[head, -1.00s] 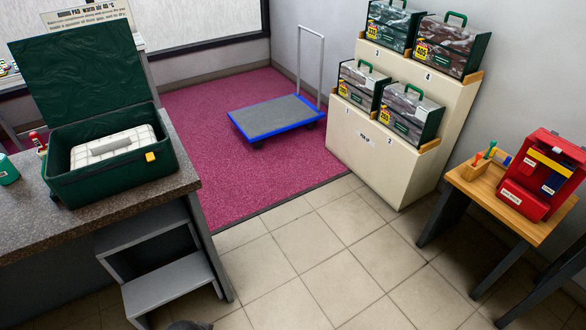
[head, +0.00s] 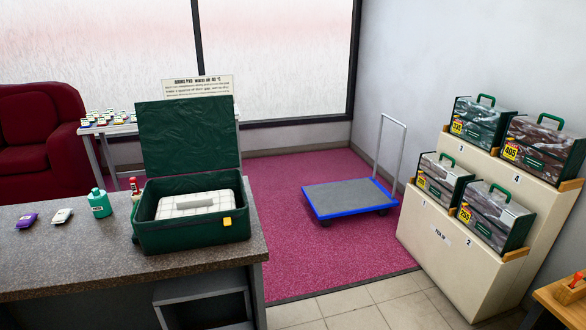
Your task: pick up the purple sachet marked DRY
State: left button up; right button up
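A small purple sachet (head: 27,220) lies flat on the grey speckled counter (head: 60,263), near the left edge of the head view. Its print is too small to read. A whitish sachet (head: 62,216) lies just right of it, apart from it. Neither of my grippers shows in the head view.
Tiled floor is clear.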

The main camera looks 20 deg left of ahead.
aim_at(27, 220)
jog(key=j+u, duration=0.1)
jog(key=u, duration=1.45)
jog(key=j+u, duration=0.15)
jog(key=u, duration=0.35)
